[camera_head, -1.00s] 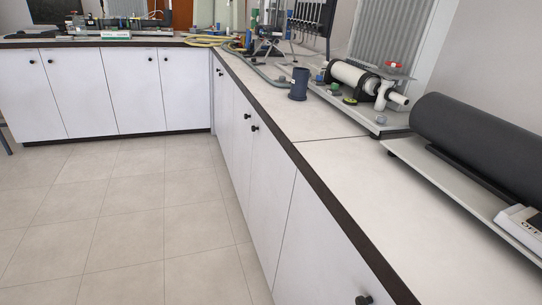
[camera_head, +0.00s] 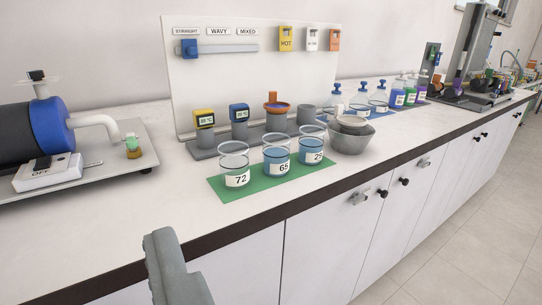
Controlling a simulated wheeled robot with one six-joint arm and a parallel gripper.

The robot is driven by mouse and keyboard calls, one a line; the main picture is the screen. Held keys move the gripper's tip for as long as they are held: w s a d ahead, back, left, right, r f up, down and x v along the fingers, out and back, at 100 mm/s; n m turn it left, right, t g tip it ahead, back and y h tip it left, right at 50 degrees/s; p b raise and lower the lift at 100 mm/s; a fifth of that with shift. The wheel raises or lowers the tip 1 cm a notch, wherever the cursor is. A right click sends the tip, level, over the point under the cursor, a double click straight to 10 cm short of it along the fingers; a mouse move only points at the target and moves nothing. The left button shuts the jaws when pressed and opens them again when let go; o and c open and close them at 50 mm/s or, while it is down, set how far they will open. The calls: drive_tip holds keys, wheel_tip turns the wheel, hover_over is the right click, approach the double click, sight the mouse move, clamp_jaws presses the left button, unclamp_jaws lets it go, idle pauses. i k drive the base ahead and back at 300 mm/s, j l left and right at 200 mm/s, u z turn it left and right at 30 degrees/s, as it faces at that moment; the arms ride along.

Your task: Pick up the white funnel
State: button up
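I cannot clearly make out a white funnel. A pale, round-rimmed piece (camera_head: 352,124) sits in the top of a grey bowl (camera_head: 350,143) on the counter, right of the beakers; its lower part is hidden, so I cannot tell whether it is a funnel. An orange funnel-like piece (camera_head: 277,107) stands in a grey holder behind the beakers. Part of my gripper (camera_head: 176,268), one grey finger, shows at the bottom left, in front of the counter edge and well short of the bowl. Its other finger is not visible.
Beakers labelled 72 (camera_head: 235,166), 65 (camera_head: 278,157) and 25 (camera_head: 312,146) stand on a green mat (camera_head: 217,192) before a white board (camera_head: 260,75). A blue-and-black apparatus (camera_head: 58,126) is at left. Bare counter (camera_head: 120,225) lies at front left.

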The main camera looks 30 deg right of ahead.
sight(348, 121)
drive_tip(key=i+l+z, duration=0.1)
drive_tip(key=i+l, duration=0.65)
drive_tip(key=l, duration=0.15)
